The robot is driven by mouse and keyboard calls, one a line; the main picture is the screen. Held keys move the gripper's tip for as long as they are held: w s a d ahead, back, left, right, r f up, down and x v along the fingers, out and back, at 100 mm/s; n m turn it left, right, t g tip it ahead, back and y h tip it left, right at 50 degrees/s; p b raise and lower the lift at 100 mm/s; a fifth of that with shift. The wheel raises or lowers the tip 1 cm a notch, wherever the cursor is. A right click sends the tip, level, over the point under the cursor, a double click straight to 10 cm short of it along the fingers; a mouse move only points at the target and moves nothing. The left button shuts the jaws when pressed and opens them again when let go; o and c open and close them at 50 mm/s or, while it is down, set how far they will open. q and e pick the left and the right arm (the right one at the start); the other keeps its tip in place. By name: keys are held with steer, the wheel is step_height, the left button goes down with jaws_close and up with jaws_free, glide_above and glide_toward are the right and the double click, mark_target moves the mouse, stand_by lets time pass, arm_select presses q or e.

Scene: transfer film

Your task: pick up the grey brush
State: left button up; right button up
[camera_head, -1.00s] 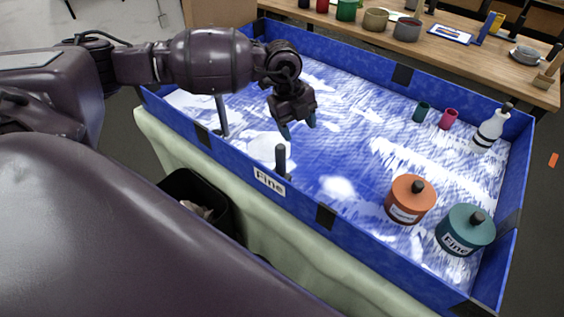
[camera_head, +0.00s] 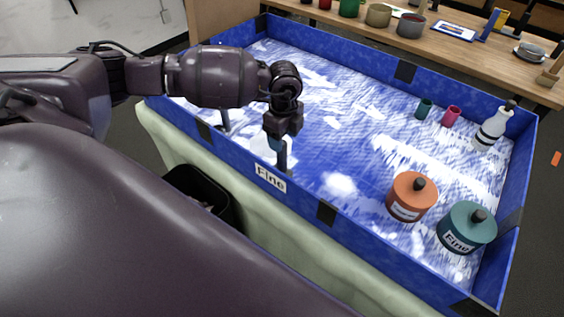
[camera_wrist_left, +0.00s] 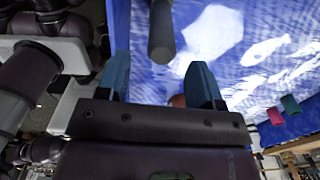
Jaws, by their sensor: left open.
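A dark grey upright handle, which looks like the grey brush (camera_head: 282,160), stands near the front wall of the blue tray (camera_head: 326,214), behind the "Fine" label. Its lower part is hidden by the wall. My left gripper (camera_head: 277,143) points down right at its top and partly covers it. In the left wrist view the brush's rounded end (camera_wrist_left: 161,45) lies between the lines of the two blue fingertips, just beyond them. The left gripper (camera_wrist_left: 160,75) is open and holds nothing. My right gripper is not in view.
An orange jar (camera_head: 410,200) and a teal jar (camera_head: 465,232) stand at the tray's right. The tray's middle is clear. A black bin (camera_head: 190,183) is below the front.

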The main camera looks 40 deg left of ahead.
mark_target(282, 163)
arm_select(q)
steer(key=f, duration=0.5)
steer(key=shift+a, duration=0.3)
steer(key=shift+r, duration=0.1)
steer(key=c, duration=1)
steer(key=shift+w, duration=0.1)
